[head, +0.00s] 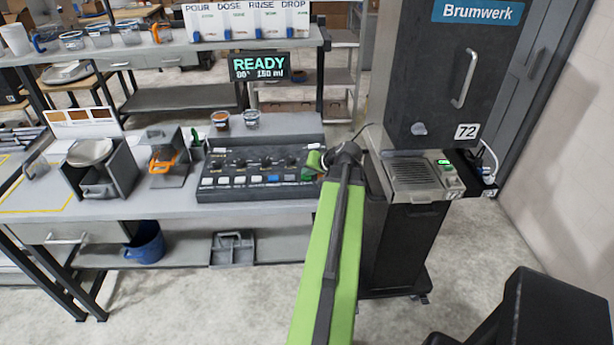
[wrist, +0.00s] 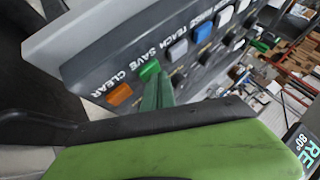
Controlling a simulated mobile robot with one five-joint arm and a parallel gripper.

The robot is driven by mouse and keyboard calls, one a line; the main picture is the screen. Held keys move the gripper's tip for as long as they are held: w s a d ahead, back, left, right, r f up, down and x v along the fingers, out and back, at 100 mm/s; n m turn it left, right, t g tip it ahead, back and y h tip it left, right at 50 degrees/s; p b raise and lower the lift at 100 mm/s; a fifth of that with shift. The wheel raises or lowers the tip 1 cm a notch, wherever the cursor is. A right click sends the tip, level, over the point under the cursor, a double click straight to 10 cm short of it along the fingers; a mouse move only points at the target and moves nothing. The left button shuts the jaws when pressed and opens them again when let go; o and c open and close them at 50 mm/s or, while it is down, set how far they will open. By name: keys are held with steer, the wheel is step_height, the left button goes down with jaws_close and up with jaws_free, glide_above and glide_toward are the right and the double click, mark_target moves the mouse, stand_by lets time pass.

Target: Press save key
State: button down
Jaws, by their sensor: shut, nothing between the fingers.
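The save key is a green key (wrist: 148,70) beside the word SAVE in the wrist view. It sits on the dark control panel (head: 230,166), between the orange CLEAR key (wrist: 119,95) and the white TEACH key (wrist: 178,50). My gripper (wrist: 157,88) is shut and empty, its narrow green fingers pointing at the save key. Their tips overlap the key's lower edge in the picture; I cannot tell whether they touch it. In the head view my gripper (head: 312,172) is at the panel's right end and hides the keys there.
Right of the panel stands the dark Brumwerk machine (head: 440,75) with a drip grate (head: 412,174). Two small cups (head: 221,120) stand behind the panel. A READY display (head: 259,66) hangs above. A metal stand with a round dish (head: 90,152) is at left.

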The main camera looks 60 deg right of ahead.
mark_target(308, 178)
steer(key=shift+f, duration=0.15)
stand_by(0.4)
steer(key=shift+r+p, duration=0.8)
steer(key=shift+r, duration=0.1)
step_height(308, 178, up, 5)
steer(key=p, duration=0.5)
steer(key=shift+r, duration=0.1)
